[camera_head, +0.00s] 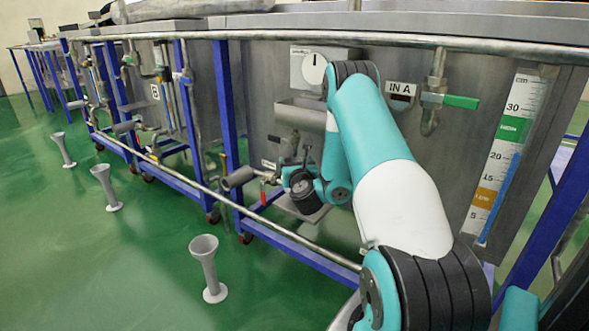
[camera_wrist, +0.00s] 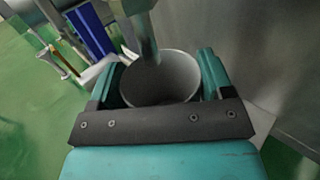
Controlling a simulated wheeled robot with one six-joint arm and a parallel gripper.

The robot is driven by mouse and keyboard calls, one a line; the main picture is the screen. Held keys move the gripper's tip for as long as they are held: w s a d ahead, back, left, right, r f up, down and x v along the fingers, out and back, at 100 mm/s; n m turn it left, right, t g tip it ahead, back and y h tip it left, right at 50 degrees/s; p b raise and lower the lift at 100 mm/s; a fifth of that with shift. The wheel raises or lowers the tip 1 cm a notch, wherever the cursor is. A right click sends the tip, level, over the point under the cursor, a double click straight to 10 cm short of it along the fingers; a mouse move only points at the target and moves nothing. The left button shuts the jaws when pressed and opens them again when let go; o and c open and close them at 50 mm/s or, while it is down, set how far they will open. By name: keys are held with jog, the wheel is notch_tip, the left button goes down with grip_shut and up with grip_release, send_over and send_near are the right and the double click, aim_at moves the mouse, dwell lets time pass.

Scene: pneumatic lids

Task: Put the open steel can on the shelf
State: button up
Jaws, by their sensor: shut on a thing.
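The open steel can (camera_wrist: 160,80) is a grey, round, lidless vessel. In the wrist view it stands between the two teal fingers of my gripper (camera_wrist: 160,85), which is shut on it. A grey pipe end (camera_wrist: 145,38) crosses in front of the can's far rim; I cannot tell whether it reaches inside. The can's inside looks empty where visible. In the head view my wrist (camera_head: 303,188) is low by the tank's front, and the can and fingers cannot be made out. A grey ledge (camera_head: 302,115) juts from the tank above; I cannot tell whether it is the shelf.
Pipes and a red-handled valve (camera_head: 264,192) lie left of my wrist. A long rail (camera_head: 290,238) and blue frame posts (camera_head: 225,95) stand close by. A pale flat plate (camera_wrist: 262,122) shows beside the gripper. Grey flared stands (camera_head: 207,268) dot the otherwise open green floor.

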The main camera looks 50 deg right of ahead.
notch_tip(320, 180, down, 3)
jog(key=shift+w+r+b, duration=0.1)
jog(key=shift+b, duration=0.8)
jog(key=shift+r, duration=0.1)
jog(key=o, duration=1.3)
jog(key=shift+o, duration=0.2)
jog(key=shift+a, duration=0.1)
